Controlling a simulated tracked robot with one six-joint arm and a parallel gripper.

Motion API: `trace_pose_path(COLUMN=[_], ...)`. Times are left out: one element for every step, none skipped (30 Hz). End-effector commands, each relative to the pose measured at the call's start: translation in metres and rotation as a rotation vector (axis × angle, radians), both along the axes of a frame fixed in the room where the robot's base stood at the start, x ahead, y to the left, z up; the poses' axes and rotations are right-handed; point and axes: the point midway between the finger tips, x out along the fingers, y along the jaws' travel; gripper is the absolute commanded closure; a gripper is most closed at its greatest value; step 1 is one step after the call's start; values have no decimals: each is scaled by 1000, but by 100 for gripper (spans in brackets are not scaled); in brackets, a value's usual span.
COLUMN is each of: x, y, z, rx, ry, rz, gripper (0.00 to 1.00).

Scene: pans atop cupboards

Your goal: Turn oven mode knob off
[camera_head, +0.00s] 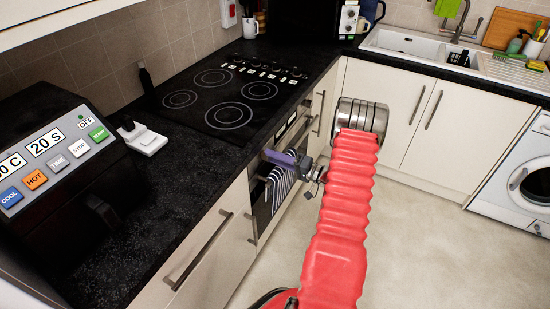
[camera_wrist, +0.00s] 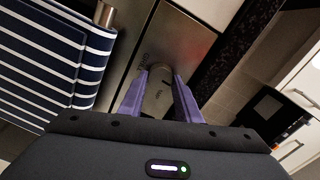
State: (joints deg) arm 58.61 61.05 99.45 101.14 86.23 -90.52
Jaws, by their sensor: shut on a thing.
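The oven's steel control panel (camera_wrist: 185,38) fills the upper middle of the wrist view. My gripper (camera_wrist: 161,80) has its two purple fingers on either side of a round grey knob (camera_wrist: 158,92) on that panel, and is shut on it. In the head view my gripper (camera_head: 280,157) reaches the front of the oven (camera_head: 266,213) from the right, below the hob. The knob is hidden there behind the fingers.
A striped towel (camera_wrist: 45,60) hangs on the oven's handle bar (camera_wrist: 104,14), close to my gripper. The black hob (camera_head: 225,95) lies on the worktop above. A control box (camera_head: 55,160) sits at left. The floor (camera_head: 430,240) at right is clear.

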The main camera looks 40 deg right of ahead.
Motion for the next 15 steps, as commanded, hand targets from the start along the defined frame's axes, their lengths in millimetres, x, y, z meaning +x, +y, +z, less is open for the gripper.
trace_pose_path(x=[-2, -2, -2, -2, -2, -2, -2, -2, -2, -2, -2, -2, -2, -2, -2], y=[2, 2, 2, 2, 2, 2, 2, 2, 2, 2, 2, 3, 2, 3, 3], z=[-5, -5, -5, -5, -5, -5, -5, -5, -5, -5, -5, -6, -6, -6, -6], rx=[-20, -35, -51, -62, -72, -82, -90, -95, -101, -105, -108, -111, -112, -113, -113], ry=[1, -4, -10, -13, -16, -20, -23, -25, -26, -28, -28, -29, -29, -29, -29], rz=[0, 0, 0, 1, 1, 1, 1, 1, 2, 2, 1, 1, 1, 1, 1], gripper=[92, 92, 92, 92, 92, 92, 92, 92, 92, 92, 92, 92, 92, 92, 92])
